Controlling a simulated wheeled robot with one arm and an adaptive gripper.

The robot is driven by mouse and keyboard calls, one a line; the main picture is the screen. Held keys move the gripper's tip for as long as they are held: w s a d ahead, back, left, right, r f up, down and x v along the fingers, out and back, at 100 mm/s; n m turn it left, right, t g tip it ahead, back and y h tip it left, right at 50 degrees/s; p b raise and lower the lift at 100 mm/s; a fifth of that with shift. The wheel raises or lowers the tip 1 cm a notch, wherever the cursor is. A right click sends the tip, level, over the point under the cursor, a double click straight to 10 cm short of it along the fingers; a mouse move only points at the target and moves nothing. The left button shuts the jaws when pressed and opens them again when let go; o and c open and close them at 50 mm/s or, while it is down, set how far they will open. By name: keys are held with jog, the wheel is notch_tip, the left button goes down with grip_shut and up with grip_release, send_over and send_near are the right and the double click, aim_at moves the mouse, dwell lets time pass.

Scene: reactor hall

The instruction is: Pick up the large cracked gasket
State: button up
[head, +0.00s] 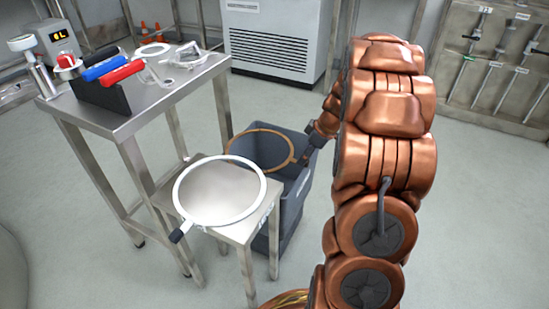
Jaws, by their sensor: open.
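A large thin brown ring (287,164), which looks like the gasket, shows at the mouth of a dark grey bin (292,200). I cannot make out a crack in it. I cannot tell whether it rests on the bin's rim or hangs over it. My gripper (308,157) is open at the ring's right edge, small and dark at the end of my copper arm. Whether its fingers are around the ring or only beside it is unclear. A large white ring (178,200) with a black-ended handle lies on a low steel stand (243,232) in front of the bin.
A taller steel table (75,108) at left holds a rack with red and blue handles (102,92), smaller white rings (152,50), clear pieces and a grey device (52,40). A white cabinet (275,40) stands behind. Tools hang at right (490,70). Floor there is clear.

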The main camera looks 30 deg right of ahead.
jog(key=shift+x, duration=1.05)
grip_shut()
